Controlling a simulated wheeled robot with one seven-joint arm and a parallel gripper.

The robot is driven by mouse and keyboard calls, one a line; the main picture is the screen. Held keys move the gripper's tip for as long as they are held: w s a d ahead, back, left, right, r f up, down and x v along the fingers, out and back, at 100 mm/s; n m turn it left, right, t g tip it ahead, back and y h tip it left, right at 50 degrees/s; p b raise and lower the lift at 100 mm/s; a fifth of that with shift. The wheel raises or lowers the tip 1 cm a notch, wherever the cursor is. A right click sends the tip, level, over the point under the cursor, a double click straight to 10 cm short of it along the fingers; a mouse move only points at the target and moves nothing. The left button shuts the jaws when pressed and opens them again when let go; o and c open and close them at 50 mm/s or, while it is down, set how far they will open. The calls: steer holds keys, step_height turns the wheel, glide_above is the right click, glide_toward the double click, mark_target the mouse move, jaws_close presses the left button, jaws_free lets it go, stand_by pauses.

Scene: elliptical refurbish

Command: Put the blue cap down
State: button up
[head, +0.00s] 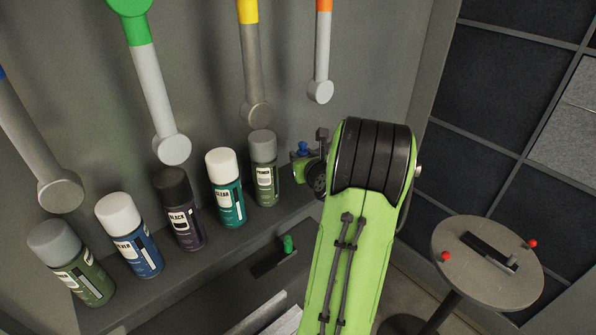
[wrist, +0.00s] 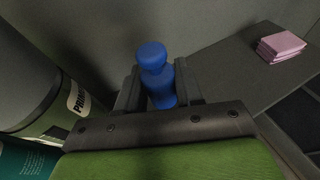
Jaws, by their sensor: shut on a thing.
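The blue cap (wrist: 156,75) is a small stepped blue piece, narrower at its neck, held upright between the two dark fingers of my gripper (wrist: 160,88) in the wrist view. My gripper is shut on it. In the head view the cap (head: 303,148) shows as a small blue spot at the end of my green arm, just right of the green primer can. My gripper (head: 304,160) is mostly hidden there behind the wrist. I cannot tell whether the cap touches the shelf.
Several spray cans, including the primer can (head: 264,170), stand in a row on the grey shelf (head: 190,262). Pink pads (wrist: 281,45) lie on a grey surface at right. A green piece (head: 288,244) stands lower down. A round table (head: 488,268) is at right.

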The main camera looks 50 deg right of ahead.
steer(key=shift+w+d+f, duration=0.15)
steer(key=shift+w, duration=0.7)
step_height(320, 180, down, 7)
steer(key=shift+s+r+b, duration=0.1)
steer(key=shift+s+b, duration=0.05)
steer(key=shift+b, duration=1.05)
steer(key=o, duration=1.1)
